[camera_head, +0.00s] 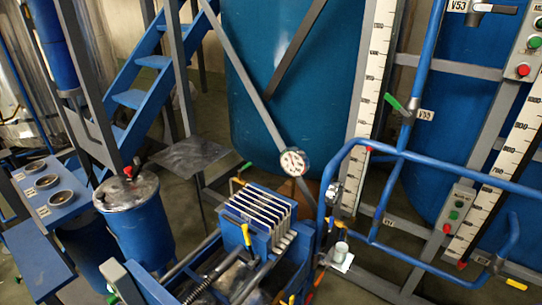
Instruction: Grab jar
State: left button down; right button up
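A small pale jar or cup (340,252) stands upright on a small white plate or sheet (345,265), low and right of centre, beside the blue pipe frame. It is small in the picture, so I cannot tell whether it has a lid or holds anything. Neither of my grippers shows in the head view, and nothing is seen touching the jar.
A blue filter-like unit with pale plates (262,212) stands left of the jar. A blue pipe rail (440,166) runs above and right of it. A round gauge (294,162), a large blue tank (270,70) and a lidded blue drum (150,225) stand around.

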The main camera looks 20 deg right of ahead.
aim_at(341, 249)
jog(key=z, duration=1.2)
